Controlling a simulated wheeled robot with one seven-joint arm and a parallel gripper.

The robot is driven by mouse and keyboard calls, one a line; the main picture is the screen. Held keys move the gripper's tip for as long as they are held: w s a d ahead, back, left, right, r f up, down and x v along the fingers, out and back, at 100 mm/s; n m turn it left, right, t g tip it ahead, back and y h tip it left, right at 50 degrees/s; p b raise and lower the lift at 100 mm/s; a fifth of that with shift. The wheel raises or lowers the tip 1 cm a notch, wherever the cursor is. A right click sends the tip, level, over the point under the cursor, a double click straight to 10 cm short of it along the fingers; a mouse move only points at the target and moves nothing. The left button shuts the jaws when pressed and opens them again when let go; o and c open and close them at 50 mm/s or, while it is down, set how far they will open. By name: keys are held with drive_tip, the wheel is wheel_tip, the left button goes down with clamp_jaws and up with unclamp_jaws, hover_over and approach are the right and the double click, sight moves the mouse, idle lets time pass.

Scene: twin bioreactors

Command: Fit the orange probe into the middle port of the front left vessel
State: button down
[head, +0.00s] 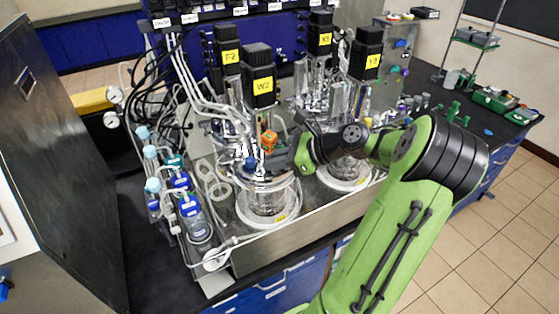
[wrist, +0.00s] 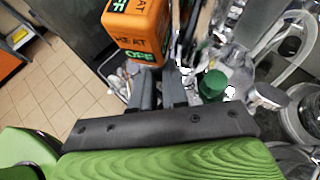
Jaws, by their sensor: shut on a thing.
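The orange probe shows as a boxy orange head (head: 268,140) above the front left vessel (head: 265,203). In the wrist view the orange head (wrist: 138,32) carries black and green labels reading HEAT and OFF. My gripper (head: 284,146) reaches in from the right, over the vessel's top. Its grey fingers (wrist: 160,78) are shut at the orange head, though their contact is partly hidden. The probe's lower part cannot be made out. The vessel is glass with a white base ring, below the motor labelled W2 (head: 257,80). Its middle port is not distinguishable among the metal fittings.
A second glass vessel (head: 343,172) stands to the right, partly behind my arm. Blue-capped bottles (head: 188,205) and looping tubes crowd the left. A green cap (wrist: 213,84) sits close right of the fingers. A steel tray wall (head: 300,232) runs along the front.

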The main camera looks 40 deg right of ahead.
sight(288, 171)
drive_tip(key=shift+m+g+h, duration=0.3)
drive_tip(key=shift+m+g, duration=0.2)
drive_tip(key=shift+s+d+f, duration=0.15)
drive_tip(key=shift+s+f, duration=0.05)
drive_tip(key=shift+f, duration=0.5)
drive_tip(key=shift+s+d+f, duration=0.15)
drive_tip(key=shift+f, duration=0.5)
drive_tip(key=shift+s+d+f, duration=0.15)
drive_tip(key=shift+s+f, duration=0.05)
drive_tip(key=shift+f, duration=0.5)
drive_tip(key=shift+r+p, duration=0.5)
drive_tip(key=shift+p, duration=0.05)
drive_tip(key=shift+w+a+r+p, duration=0.2)
drive_tip(key=shift+r+p, duration=0.25)
drive_tip(key=shift+r, duration=0.05)
drive_tip(key=shift+w+a+r+p, duration=0.15)
drive_tip(key=shift+r+p, duration=0.25)
drive_tip(key=shift+r, duration=0.1)
drive_tip(key=shift+w+d+r, duration=0.2)
drive_tip(key=shift+r, duration=0.55)
drive_tip(key=shift+w+d+r, duration=0.2)
drive_tip(key=shift+r, duration=0.5)
drive_tip(key=shift+r, duration=0.15)
